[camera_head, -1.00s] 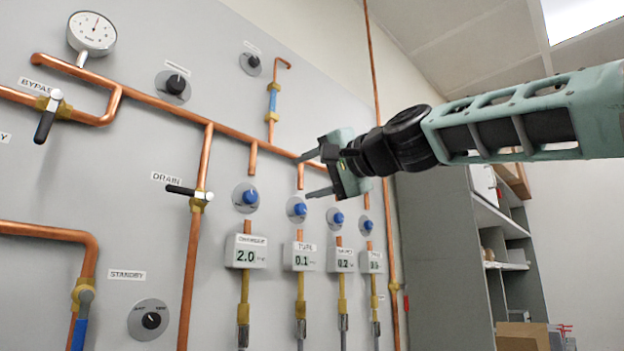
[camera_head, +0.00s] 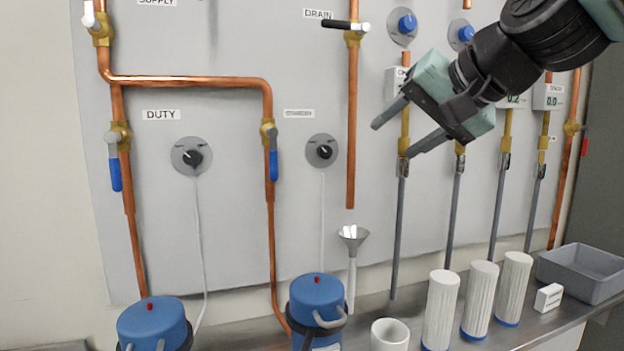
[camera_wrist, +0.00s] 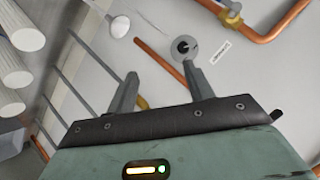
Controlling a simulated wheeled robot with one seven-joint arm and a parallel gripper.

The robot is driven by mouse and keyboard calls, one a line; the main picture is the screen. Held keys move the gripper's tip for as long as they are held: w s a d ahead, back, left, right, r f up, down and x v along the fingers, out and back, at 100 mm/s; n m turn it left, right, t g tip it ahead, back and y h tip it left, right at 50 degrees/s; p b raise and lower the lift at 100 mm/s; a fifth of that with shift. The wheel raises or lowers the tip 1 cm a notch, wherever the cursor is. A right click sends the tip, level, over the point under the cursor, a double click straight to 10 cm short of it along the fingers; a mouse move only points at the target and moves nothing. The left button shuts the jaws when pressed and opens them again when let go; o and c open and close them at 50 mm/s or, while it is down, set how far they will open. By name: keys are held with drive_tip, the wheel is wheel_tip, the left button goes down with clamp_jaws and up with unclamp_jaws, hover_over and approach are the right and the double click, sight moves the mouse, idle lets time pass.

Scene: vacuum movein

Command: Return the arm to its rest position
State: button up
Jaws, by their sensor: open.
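My gripper (camera_head: 392,134) is at the upper right of the head view, in front of the grey panel. Its two fingers are apart, with nothing between them. It hangs clear of the panel and covers part of the meters and pipes behind it. In the wrist view, my gripper (camera_wrist: 160,88) shows two spread fingers pointing towards the panel. The standby knob (camera_wrist: 184,46) shows just beyond the right finger there; it also shows left of my gripper in the head view (camera_head: 320,151).
A steel bench (camera_head: 375,305) runs below the panel. On it stand two blue-topped pumps (camera_head: 318,292), (camera_head: 152,322), white pleated cylinders (camera_head: 478,300), a white cup (camera_head: 390,335), a small white box (camera_head: 548,297) and a grey bin (camera_head: 590,272). A funnel (camera_head: 352,238) hangs under the drain pipe.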

drive_tip(key=s+a+f+n+g+h+p, duration=0.15)
drive_tip(key=s+a+f+n+g, duration=0.25)
drive_tip(key=s+f, duration=0.45)
drive_tip(key=s+d+f+n+g+h+p, duration=0.2)
drive_tip(key=s+f+n, duration=0.1)
drive_tip(key=s+f, duration=0.5)
drive_tip(key=s+d+f+n+g+h+p, duration=0.2)
drive_tip(key=s+d+f+n+g, duration=0.1)
drive_tip(key=s+f, duration=0.5)
drive_tip(key=shift+s+g+p, duration=0.15)
drive_tip(key=shift+g+p, duration=0.15)
drive_tip(key=shift+p, duration=0.1)
